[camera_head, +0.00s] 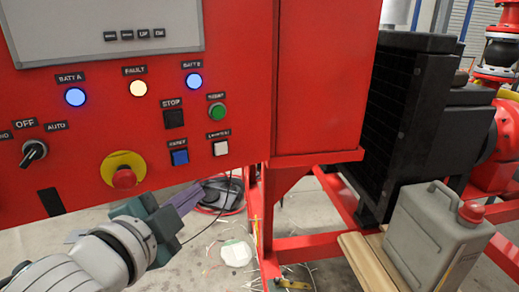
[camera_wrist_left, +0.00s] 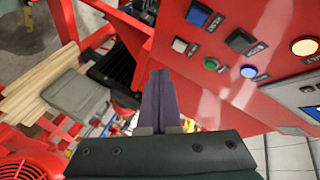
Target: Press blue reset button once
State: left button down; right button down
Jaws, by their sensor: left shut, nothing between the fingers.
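The blue reset button (camera_head: 180,157) is a square on the lower right part of the red control panel (camera_head: 90,110), under the black stop button (camera_head: 174,118). In the left wrist view the reset button (camera_wrist_left: 198,15) is near the top, right of centre. My left gripper (camera_head: 190,196) is below and in front of the panel, just under the reset button in the head view, and apart from it. Its purple fingers (camera_wrist_left: 158,100) are shut together with nothing between them. My right gripper is in neither view.
A red emergency stop knob (camera_head: 123,178) on a yellow base sticks out left of the reset button. A white square button (camera_head: 220,148) and a green round button (camera_head: 217,111) sit to its right. A grey jerrycan (camera_head: 435,235) stands at the right.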

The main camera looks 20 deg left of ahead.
aim_at(188, 160)
pick_arm(q)
jog(key=shift+w+a+b, duration=0.5)
jog(key=shift+w+a, duration=0.9)
jog(key=shift+a, duration=0.25)
jog(key=shift+w+a+b, duration=0.5)
jog(key=shift+w+a, duration=0.85)
jog(key=shift+a, duration=0.25)
jog(key=shift+a, duration=0.1)
jog(key=shift+w+a, duration=0.25)
jog(key=shift+w+a, duration=0.25)
jog(key=shift+a, duration=0.05)
dwell(0.4)
jog(key=shift+d, duration=0.1)
jog(key=shift+s+d, duration=0.3)
jog(key=shift+s, duration=0.05)
jog(key=shift+s+d, duration=0.2)
jog(key=shift+d, duration=0.05)
